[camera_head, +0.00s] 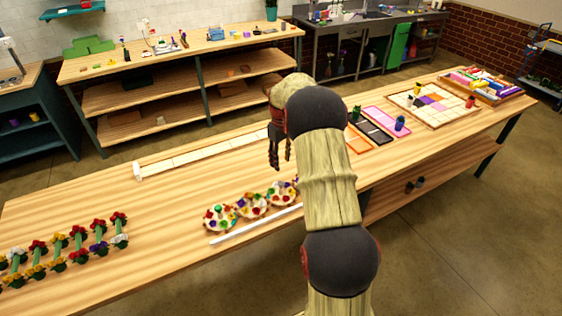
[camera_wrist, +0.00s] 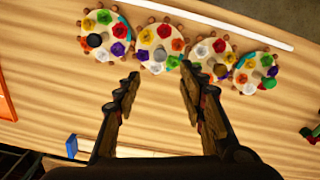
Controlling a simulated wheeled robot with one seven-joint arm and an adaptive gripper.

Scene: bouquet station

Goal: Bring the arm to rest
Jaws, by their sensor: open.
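My gripper (camera_wrist: 158,85) is open and empty in the wrist view, its two fingers apart above the wooden table. In the head view my gripper (camera_head: 280,158) hangs above the middle of the table (camera_head: 180,198), pointing down. My arm is bent, with its links covering part of the table. In the wrist view several round, pale bouquet discs with coloured flowers, one of them a disc (camera_wrist: 156,46), lie just beyond the fingertips. In the head view a flower disc (camera_head: 220,218) lies left of my arm.
A white rod (camera_head: 255,225) lies along the near table edge beside the discs. A long pale strip (camera_head: 205,152) lies behind. Coloured trays (camera_head: 388,117) and a square board (camera_head: 432,103) lie at the right. The left-middle tabletop is clear.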

